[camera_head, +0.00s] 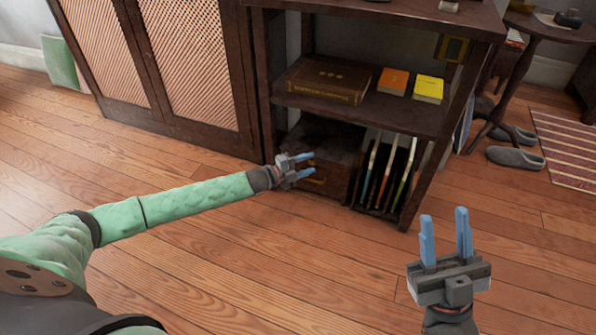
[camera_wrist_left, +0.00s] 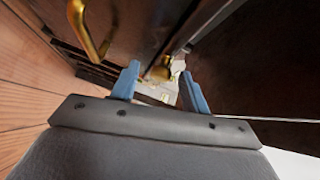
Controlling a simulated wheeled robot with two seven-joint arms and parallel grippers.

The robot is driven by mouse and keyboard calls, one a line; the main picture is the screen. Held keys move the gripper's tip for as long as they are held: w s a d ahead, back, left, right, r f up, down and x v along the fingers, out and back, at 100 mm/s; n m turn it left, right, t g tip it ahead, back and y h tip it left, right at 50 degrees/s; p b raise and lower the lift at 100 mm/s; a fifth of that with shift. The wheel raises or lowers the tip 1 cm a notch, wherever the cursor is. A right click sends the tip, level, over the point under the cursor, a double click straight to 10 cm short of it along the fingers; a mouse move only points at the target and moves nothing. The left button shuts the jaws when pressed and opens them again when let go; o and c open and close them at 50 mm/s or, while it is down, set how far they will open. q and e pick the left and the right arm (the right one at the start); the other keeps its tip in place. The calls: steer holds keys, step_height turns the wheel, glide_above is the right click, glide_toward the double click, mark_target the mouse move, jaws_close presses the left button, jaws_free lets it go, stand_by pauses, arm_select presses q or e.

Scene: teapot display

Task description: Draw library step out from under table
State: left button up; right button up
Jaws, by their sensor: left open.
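The library step (camera_head: 325,142) looks like a dark wooden box with brass fittings, standing on the floor in the lower bay of the dark shelf table (camera_head: 390,108). My left gripper (camera_head: 308,165) is open in front of its front face, partly covering it. In the left wrist view, a brass handle (camera_wrist_left: 86,30) is at the upper left, outside the fingers. A brass knob (camera_wrist_left: 160,69) shows beyond the gap between the open fingers (camera_wrist_left: 157,88); I cannot tell whether they touch it. My right gripper (camera_head: 444,218) is open and empty over the floor at right.
Upright thin books (camera_head: 384,172) stand right of the step. A brown box (camera_head: 329,79), an orange book (camera_head: 393,81) and a yellow book (camera_head: 428,89) lie on the shelf above. A lattice-door cabinet (camera_head: 190,62) is at left. Slippers (camera_head: 515,158) lie at right. Floor in front is clear.

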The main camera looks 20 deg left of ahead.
arm_select(q)
steer(key=shift+b+x, duration=0.3)
steer(key=shift+x, duration=0.8)
jaws_close()
steer(key=shift+s, duration=0.1)
stand_by(0.6)
